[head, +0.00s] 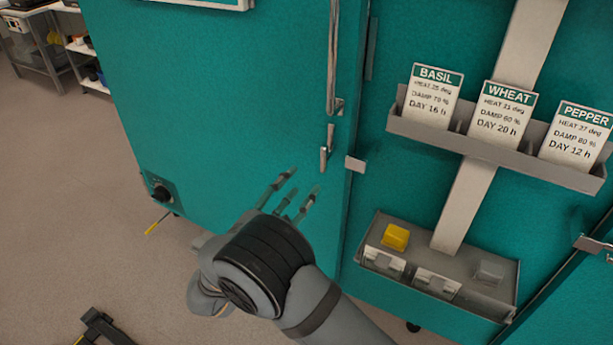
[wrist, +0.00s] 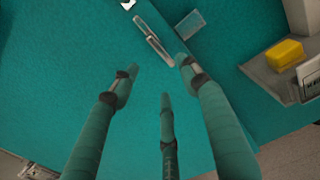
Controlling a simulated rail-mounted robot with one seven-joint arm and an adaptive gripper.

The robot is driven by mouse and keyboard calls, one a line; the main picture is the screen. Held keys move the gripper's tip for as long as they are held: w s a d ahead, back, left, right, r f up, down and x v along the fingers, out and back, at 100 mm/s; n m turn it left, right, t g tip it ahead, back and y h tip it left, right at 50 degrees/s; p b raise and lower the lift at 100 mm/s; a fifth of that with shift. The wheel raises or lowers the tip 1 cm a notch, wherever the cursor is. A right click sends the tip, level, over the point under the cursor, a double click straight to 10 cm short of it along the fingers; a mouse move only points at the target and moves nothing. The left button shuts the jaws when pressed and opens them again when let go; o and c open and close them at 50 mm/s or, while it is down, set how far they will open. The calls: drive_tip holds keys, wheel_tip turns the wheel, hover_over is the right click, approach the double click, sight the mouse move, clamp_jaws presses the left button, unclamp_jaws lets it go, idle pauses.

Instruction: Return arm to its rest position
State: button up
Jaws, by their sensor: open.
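My gripper (head: 290,198) is in the lower middle of the head view, in front of the teal chamber door (head: 220,100). Its three fingers are spread and hold nothing. In the wrist view my gripper (wrist: 158,85) also shows open, with its fingers pointing at the teal door surface. The door's long metal handle (head: 333,60) runs down above the fingers in the head view. A short latch piece (head: 324,158) sits just below it, apart from my fingertips. My forearm extends down to the lower right.
On the right, a grey rack (head: 560,172) holds BASIL, WHEAT and PEPPER cards. Below it, a grey tray (head: 450,270) holds a yellow block (head: 395,237) and a grey block (head: 489,271). Open floor (head: 50,190) lies left.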

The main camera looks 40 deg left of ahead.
sight(320, 161)
drive_tip(key=shift+s, duration=0.4)
drive_tip(key=shift+w, duration=0.1)
drive_tip(key=w, duration=0.8)
drive_tip(key=w+a, duration=0.1)
drive_tip(key=w, duration=0.3)
drive_tip(key=shift+s+a+f, duration=0.1)
drive_tip(key=shift+s+a, duration=0.05)
drive_tip(key=shift+m, duration=0.3)
